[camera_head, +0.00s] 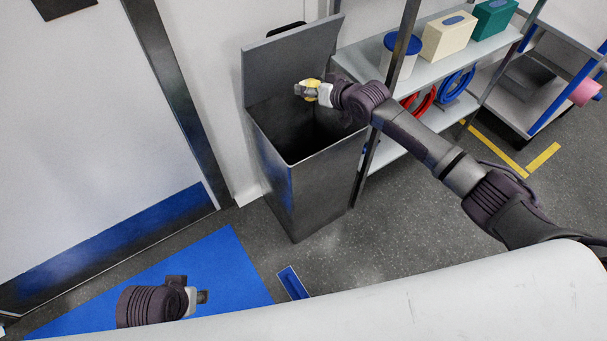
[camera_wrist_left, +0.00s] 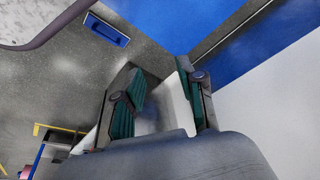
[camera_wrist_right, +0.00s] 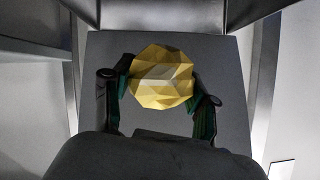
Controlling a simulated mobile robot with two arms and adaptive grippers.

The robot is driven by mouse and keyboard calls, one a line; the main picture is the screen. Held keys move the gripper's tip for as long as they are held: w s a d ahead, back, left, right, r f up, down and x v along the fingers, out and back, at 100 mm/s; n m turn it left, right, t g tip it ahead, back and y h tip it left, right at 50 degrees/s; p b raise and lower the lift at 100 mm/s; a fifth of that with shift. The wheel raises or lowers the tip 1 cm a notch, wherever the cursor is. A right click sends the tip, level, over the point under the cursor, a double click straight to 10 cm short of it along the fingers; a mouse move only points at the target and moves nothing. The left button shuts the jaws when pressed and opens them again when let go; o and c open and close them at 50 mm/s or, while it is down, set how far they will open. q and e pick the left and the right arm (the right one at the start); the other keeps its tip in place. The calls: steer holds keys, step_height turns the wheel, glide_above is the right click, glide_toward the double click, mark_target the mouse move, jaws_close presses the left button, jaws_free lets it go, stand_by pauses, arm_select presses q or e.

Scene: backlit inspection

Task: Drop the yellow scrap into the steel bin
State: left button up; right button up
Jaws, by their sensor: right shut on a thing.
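The yellow scrap (camera_wrist_right: 162,77) is a faceted, crumpled lump between the fingers of my right gripper (camera_wrist_right: 160,98) in the right wrist view. In the head view the scrap (camera_head: 312,84) shows small at the tip of my right gripper (camera_head: 310,91), which is shut on it. They are above the opening of the steel bin (camera_head: 318,185), near its raised lid (camera_head: 290,58). The bin is a tall grey box with a dark inside; its floor is hidden. My left gripper (camera_head: 200,297) is low at the left, and its fingers stand apart and empty in the left wrist view (camera_wrist_left: 165,100).
A shelf (camera_head: 470,48) right of the bin holds a blue-lidded tub (camera_head: 400,58), a cream box (camera_head: 448,37), a teal box (camera_head: 493,18) and red and blue coils. A blue mat (camera_head: 225,265) and a small blue object (camera_head: 293,283) lie on the floor. A wall stands behind the bin.

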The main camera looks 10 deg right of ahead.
steer(key=shift+f+b, duration=0.75)
steer(key=shift+f, duration=0.1)
arm_select(q)
steer(key=shift+v, duration=2.45)
arm_select(e)
steer(key=shift+f, duration=0.15)
arm_select(q)
steer(key=shift+a, duration=0.1)
arm_select(e)
steer(key=o, duration=0.8)
steer(key=shift+o, duration=0.2)
steer(key=shift+s, duration=0.1)
steer(key=v, duration=1.2)
